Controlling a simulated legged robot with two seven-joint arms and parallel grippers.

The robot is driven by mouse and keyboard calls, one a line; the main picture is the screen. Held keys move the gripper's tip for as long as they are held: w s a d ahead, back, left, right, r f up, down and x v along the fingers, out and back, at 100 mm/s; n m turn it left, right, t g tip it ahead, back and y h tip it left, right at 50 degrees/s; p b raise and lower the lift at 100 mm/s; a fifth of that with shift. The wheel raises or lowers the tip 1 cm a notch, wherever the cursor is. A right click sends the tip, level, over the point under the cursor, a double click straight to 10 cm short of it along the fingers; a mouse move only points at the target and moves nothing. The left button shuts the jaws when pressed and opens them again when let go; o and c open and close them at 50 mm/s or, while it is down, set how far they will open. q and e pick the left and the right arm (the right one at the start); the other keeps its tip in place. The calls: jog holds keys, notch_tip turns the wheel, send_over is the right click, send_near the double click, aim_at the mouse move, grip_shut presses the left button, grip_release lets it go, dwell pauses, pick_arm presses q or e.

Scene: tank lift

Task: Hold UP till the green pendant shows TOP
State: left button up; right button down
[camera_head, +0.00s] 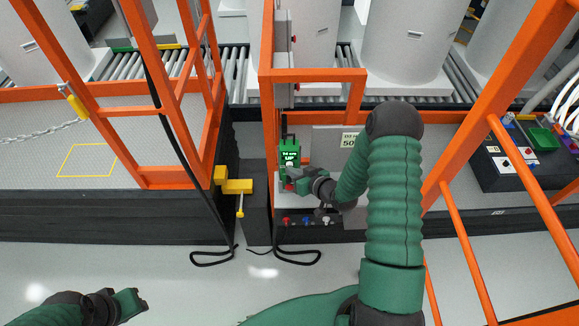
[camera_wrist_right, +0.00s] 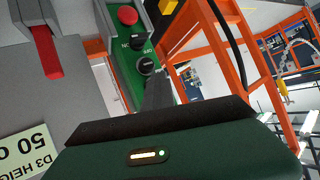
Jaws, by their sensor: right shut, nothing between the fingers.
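The green pendant (camera_head: 290,153) hangs on the orange frame in the middle of the head view. Its lit screen shows small text that I cannot read surely; I cannot make out the word TOP. My right gripper (camera_head: 292,183) is shut and empty at the pendant's lower part. In the wrist view its dark fingertip (camera_wrist_right: 158,88) is at the lower black button (camera_wrist_right: 145,65); whether it presses cannot be told. My left gripper (camera_head: 128,303) is low at the left, away from everything; its jaws are unclear.
Orange rails (camera_head: 150,178) enclose the platform at left, and another orange rail (camera_head: 455,120) slants at right. White tanks (camera_head: 408,45) stand on the roller conveyor behind. A grey plate with a height label (camera_head: 349,140) is beside the pendant. A red lever (camera_wrist_right: 46,52) shows in the wrist view.

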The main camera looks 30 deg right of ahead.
dwell(0.3)
jog(key=shift+s+a, duration=0.5)
jog(key=shift+s, duration=0.15)
jog(key=s+a, duration=0.1)
jog(key=s, duration=0.2)
jog(key=s+a, duration=0.1)
jog(key=shift+s+a, duration=0.15)
jog(key=shift+a, duration=0.2)
dwell(0.6)
